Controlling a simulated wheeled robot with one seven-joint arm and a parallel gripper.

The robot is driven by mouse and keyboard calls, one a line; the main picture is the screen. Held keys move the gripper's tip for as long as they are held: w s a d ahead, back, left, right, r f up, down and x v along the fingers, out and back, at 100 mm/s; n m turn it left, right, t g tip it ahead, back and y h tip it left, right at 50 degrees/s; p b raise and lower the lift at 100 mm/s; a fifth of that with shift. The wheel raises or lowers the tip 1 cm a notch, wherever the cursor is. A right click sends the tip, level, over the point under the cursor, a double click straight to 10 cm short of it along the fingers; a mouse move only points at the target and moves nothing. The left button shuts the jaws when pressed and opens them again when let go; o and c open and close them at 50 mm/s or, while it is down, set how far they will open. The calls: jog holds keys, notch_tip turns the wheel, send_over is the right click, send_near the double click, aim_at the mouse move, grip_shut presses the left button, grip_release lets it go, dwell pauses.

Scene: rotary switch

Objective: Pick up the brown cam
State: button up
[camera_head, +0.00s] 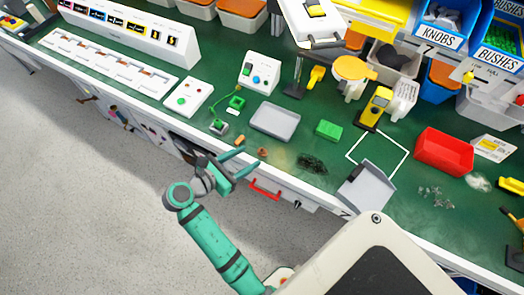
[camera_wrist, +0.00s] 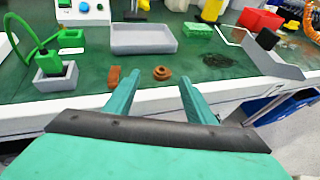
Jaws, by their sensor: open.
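A small round brown piece with a raised middle (camera_wrist: 162,73), which looks like the brown cam, lies on the green bench top near its front edge. It also shows in the head view (camera_head: 263,151). An orange-brown upright piece (camera_wrist: 115,77) stands to its left, and it shows in the head view (camera_head: 239,141) too. My gripper (camera_head: 250,156) is open and empty at the bench's front edge. In the wrist view its two teal fingers (camera_wrist: 160,80) point toward the bench, and the round piece appears between their tips, beyond them. Nothing hides it there.
A grey tray (camera_head: 275,122) lies behind the brown pieces. A grey block with a green plug and cable (camera_wrist: 56,76) stands to the left. A green block (camera_head: 328,130) and a dark tangled pile (camera_head: 312,163) lie to the right. A red drawer handle (camera_head: 265,190) is on the bench front.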

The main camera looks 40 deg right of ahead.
aim_at(262, 151)
jog(key=shift+s+x, duration=0.15)
jog(key=shift+x, duration=1.3)
jog(key=shift+s+x, duration=0.2)
jog(key=shift+x, duration=1.25)
jog(key=shift+c, duration=0.6)
jog(key=c, duration=1)
